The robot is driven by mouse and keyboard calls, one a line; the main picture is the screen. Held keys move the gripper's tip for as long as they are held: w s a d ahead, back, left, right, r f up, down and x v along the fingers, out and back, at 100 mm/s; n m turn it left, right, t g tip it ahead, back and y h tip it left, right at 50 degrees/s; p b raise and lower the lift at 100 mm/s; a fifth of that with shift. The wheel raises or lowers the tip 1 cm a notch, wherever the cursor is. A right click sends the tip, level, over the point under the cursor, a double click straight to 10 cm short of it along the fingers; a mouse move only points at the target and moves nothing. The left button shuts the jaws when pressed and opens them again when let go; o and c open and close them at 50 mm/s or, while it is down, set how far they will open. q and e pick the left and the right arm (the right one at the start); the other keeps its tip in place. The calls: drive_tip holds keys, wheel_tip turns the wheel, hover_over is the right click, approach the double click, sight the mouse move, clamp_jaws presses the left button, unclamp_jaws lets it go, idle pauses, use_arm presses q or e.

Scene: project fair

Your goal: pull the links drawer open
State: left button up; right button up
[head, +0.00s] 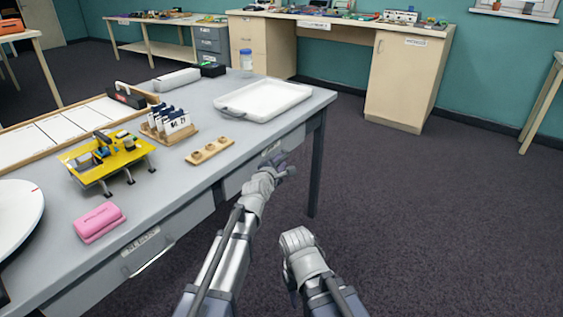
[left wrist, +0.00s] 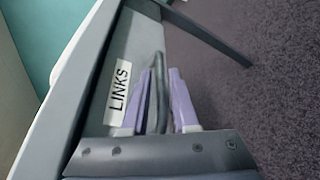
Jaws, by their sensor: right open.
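The links drawer (left wrist: 137,50) is in the table's front. Its white LINKS label (left wrist: 119,86) shows in the left wrist view. The drawer looks closed. Its grey handle (left wrist: 158,85) stands out from the front. My left gripper (head: 284,170) is at the handle at the table's far right end. In the left wrist view its two purple fingers (left wrist: 162,98) lie on either side of the handle, close to it. I cannot tell whether they press on it. My right gripper (head: 296,238) is open and empty, lower, over the floor in front of the table.
A second drawer labelled RIBBON (head: 142,243) is nearer on the same front, with its own handle. On the table are a white tray (head: 262,98), a yellow model (head: 107,158), a wooden block with holes (head: 209,151) and a pink box (head: 100,222). The floor to the right is clear.

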use_arm(q)
drive_tip(key=x, duration=0.2)
drive_tip(key=shift+w+f, duration=0.1)
drive_tip(key=shift+w, duration=0.2)
clamp_jaws()
drive_tip(key=shift+s, duration=0.1)
idle(1.1)
